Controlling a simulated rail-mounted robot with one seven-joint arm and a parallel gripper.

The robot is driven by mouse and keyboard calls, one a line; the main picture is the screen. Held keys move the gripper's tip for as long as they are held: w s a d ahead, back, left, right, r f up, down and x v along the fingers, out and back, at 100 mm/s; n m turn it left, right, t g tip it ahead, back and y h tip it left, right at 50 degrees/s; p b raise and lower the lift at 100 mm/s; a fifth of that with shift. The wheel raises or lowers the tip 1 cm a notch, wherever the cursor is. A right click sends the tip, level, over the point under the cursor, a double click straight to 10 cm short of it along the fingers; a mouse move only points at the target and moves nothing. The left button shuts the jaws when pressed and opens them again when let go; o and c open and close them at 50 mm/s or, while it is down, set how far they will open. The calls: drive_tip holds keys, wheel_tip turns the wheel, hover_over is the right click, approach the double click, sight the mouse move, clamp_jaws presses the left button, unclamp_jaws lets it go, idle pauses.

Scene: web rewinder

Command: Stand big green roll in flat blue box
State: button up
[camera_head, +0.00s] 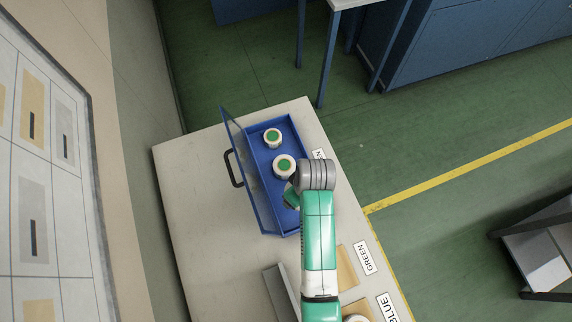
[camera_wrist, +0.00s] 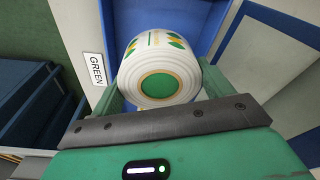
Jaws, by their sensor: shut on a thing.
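The flat blue box (camera_head: 262,213) lies on the table with its side panel raised at the left. My gripper (camera_head: 291,196) is over the box's near part, largely hidden by my arm. In the wrist view my gripper (camera_wrist: 162,88) is shut on the big green roll (camera_wrist: 158,56), white with a green core and green and yellow print. Its core end faces the camera. The blue box (camera_wrist: 188,20) shows behind it. Whether the held roll touches the box floor cannot be told.
A black handle (camera_head: 234,168) sticks out left of the box. A GREEN label (camera_head: 363,257) and a BLUE label (camera_head: 388,307) lie along the table's right edge. A grey divider (camera_head: 281,291) stands nearer. The table's left part is clear.

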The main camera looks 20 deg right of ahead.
wheel_tip(320, 180, down, 9)
drive_tip(key=shift+s+r+b, duration=0.1)
drive_tip(key=shift+b, duration=0.5)
drive_tip(key=o, duration=1.1)
drive_tip(key=shift+f, duration=0.2)
drive_tip(key=shift+r, duration=0.15)
drive_tip(key=r, duration=0.4)
drive_tip(key=s+r+p, duration=0.1)
drive_tip(key=r, duration=0.3)
drive_tip(key=r+p, duration=0.1)
drive_tip(key=r, duration=0.3)
drive_tip(key=shift+s+d, duration=0.35)
